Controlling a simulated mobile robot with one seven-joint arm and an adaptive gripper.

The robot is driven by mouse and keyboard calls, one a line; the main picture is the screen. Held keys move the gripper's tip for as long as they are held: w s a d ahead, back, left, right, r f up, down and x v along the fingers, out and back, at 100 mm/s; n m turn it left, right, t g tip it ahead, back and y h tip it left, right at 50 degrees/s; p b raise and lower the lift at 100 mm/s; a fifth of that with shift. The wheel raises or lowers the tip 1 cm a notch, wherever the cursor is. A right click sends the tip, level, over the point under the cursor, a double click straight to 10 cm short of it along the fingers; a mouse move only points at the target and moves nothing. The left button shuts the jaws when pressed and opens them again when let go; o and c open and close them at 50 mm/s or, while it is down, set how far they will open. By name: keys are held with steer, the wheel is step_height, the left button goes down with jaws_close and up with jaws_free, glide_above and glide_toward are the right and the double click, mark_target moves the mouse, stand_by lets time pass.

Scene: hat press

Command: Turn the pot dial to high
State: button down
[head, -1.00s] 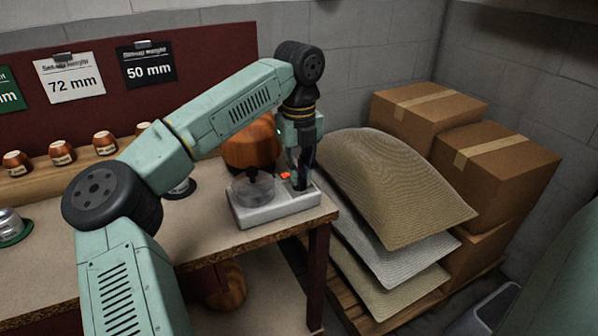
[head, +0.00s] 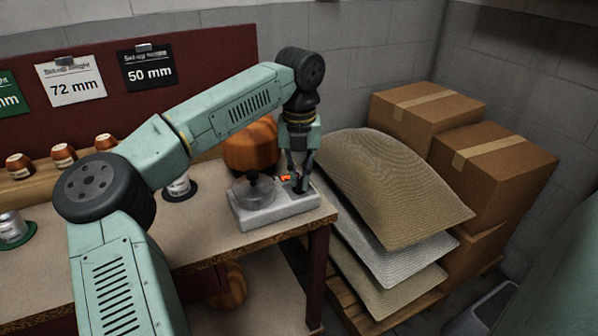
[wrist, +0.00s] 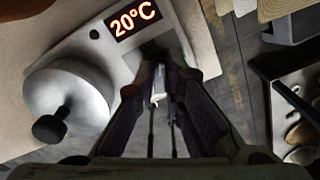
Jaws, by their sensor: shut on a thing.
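The pot unit's pale base (head: 262,217) sits at the right end of the workbench. A round steel pot with a lid and black knob (head: 253,177) stands on its left part. The orange display (wrist: 135,18) reads 20°C in the wrist view. My gripper (head: 299,187) points down over the right part of the base, beside the display. It also shows in the wrist view (wrist: 161,75), with its fingers closed in on the dial.
A large orange-brown wooden form (head: 250,146) stands behind the pot. Stacked sacks (head: 395,185) and cardboard boxes (head: 425,110) are right of the bench. A can (head: 178,185) stands on a dark round mat to the left. The bench front left of the pot is clear.

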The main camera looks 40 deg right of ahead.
steer(key=m+p, duration=0.1)
steer(key=m, duration=0.3)
steer(key=shift+r+m, duration=0.15)
steer(key=shift+m, duration=0.15)
steer(key=m+p, duration=0.1)
steer(key=m, duration=0.2)
steer(key=shift+m, duration=0.4)
steer(key=m, duration=0.3)
steer(key=shift+s+d+m, duration=0.1)
steer(key=shift+m, duration=0.2)
steer(key=m+p, duration=0.1)
steer(key=m, duration=0.2)
steer(key=shift+m, duration=0.3)
steer(key=m, duration=0.3)
steer(key=shift+s+m+p, duration=0.1)
steer(key=shift+m+p, duration=0.2)
steer(key=m, duration=0.3)
steer(key=shift+m, duration=0.3)
steer(key=m, duration=0.3)
steer(key=shift+s+m+p, duration=0.1)
steer(key=shift+m+p, duration=0.2)
steer(key=shift+p, duration=0.1)
steer(key=shift+a+m, duration=0.2)
steer(key=shift+m, duration=1.8)
